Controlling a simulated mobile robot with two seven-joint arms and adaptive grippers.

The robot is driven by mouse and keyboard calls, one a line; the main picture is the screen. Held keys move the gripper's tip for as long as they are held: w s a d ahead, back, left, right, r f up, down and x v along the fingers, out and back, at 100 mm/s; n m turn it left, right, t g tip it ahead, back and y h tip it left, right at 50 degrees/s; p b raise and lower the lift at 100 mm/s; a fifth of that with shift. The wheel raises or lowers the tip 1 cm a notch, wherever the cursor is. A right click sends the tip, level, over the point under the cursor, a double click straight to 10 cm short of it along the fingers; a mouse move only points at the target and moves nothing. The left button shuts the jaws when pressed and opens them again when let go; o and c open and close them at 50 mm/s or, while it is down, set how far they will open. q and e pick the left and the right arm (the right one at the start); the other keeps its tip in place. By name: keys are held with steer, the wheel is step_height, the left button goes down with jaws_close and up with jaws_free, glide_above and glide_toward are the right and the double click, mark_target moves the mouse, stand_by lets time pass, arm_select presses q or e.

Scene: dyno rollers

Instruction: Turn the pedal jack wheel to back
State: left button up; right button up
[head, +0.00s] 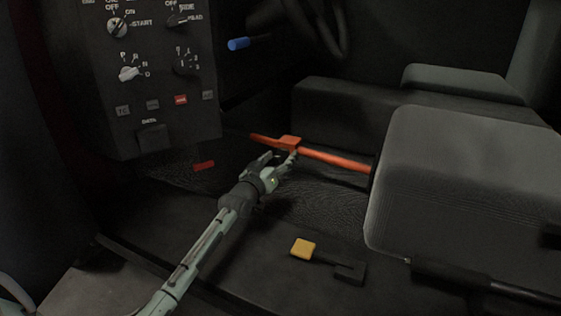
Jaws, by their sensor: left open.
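I cannot tell for sure which part is the pedal jack wheel, as no part is labelled so. An orange-red bar (335,159) runs from the seat towards the control panel, with a small raised orange block (290,142) on it. My left gripper (278,157) is open just in front of this bar, below the block. Its fingers point at the bar, and I cannot tell whether they touch it. Nothing shows between the fingers. My right gripper is not in view.
A dark control panel (155,100) with knobs stands upper left. A blue-handled lever (238,44) is beyond it, near a steering wheel (325,35). A grey seat (470,180) blocks the right. A yellow knob (303,248) sits low in front, and a red piece (204,165) lies left.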

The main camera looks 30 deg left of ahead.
arm_select(q)
steer(key=shift+w, duration=0.3)
steer(key=shift+c, duration=0.6)
steer(key=c, duration=1)
steer(key=shift+r, duration=0.1)
